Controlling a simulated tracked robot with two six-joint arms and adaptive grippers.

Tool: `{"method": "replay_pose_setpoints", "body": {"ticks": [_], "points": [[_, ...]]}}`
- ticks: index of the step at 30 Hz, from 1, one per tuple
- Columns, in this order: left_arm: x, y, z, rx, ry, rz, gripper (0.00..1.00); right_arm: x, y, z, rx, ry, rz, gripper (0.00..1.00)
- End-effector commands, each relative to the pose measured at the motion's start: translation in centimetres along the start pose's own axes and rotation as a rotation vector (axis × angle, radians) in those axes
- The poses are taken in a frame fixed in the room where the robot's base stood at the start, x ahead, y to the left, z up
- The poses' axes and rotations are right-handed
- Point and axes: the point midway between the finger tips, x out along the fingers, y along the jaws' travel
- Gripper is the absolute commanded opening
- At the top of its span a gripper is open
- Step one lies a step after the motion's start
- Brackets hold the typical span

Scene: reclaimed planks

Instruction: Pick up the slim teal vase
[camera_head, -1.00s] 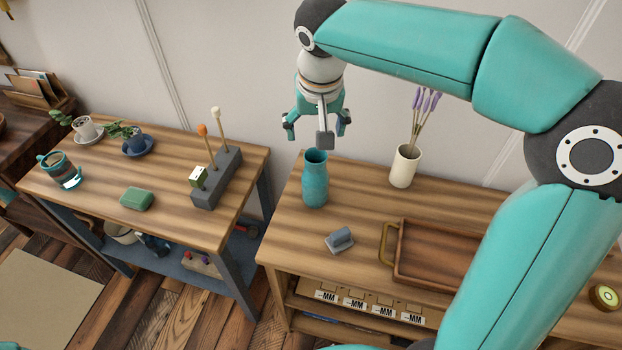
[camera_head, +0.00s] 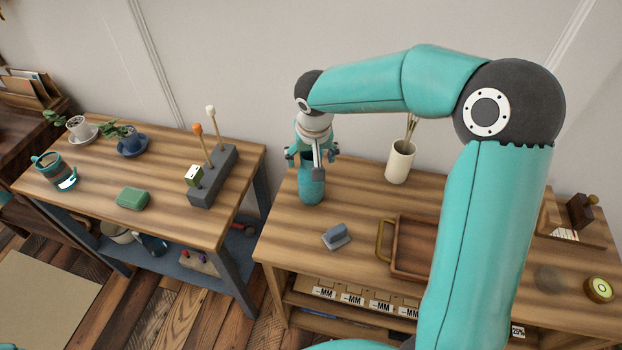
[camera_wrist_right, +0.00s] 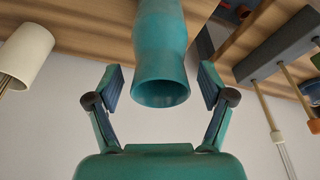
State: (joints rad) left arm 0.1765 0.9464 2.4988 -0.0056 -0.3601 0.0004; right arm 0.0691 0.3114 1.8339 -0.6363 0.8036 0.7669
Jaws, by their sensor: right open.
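The slim teal vase (camera_head: 311,186) stands upright on the right-hand wooden table, near its left end. In the right wrist view the vase (camera_wrist_right: 160,50) shows upside down, its open mouth towards my palm. My right gripper (camera_head: 311,165) is over the top of the vase, pointing down. In the wrist view its two open fingers (camera_wrist_right: 161,88) are on either side of the vase mouth, with a gap visible on each side. The gripper partly hides the vase's neck in the head view. My left gripper is not in view.
A cream vase (camera_head: 400,162) with stems stands right of the teal vase. A grey-blue block (camera_head: 337,236) and a wooden tray (camera_head: 387,257) lie in front. A grey holder (camera_head: 213,178) with upright sticks stands on the left table, across a gap. My right arm hides part of the table.

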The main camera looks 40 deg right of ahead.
Motion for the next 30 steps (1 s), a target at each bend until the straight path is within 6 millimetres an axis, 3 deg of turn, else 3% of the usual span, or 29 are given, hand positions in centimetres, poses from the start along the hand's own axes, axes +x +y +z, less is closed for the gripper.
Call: {"method": "replay_pose_setpoints", "body": {"ticks": [10,24,30], "points": [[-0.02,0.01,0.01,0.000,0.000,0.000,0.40,0.87,-0.05,0.03,-0.001,0.000,-0.001,0.79],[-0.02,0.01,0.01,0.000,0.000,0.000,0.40,0.84,-0.10,0.02,-0.001,0.000,-0.001,0.01],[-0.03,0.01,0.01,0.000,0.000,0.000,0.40,0.79,-0.13,-0.04,-0.001,0.002,-0.002,0.00]]}}
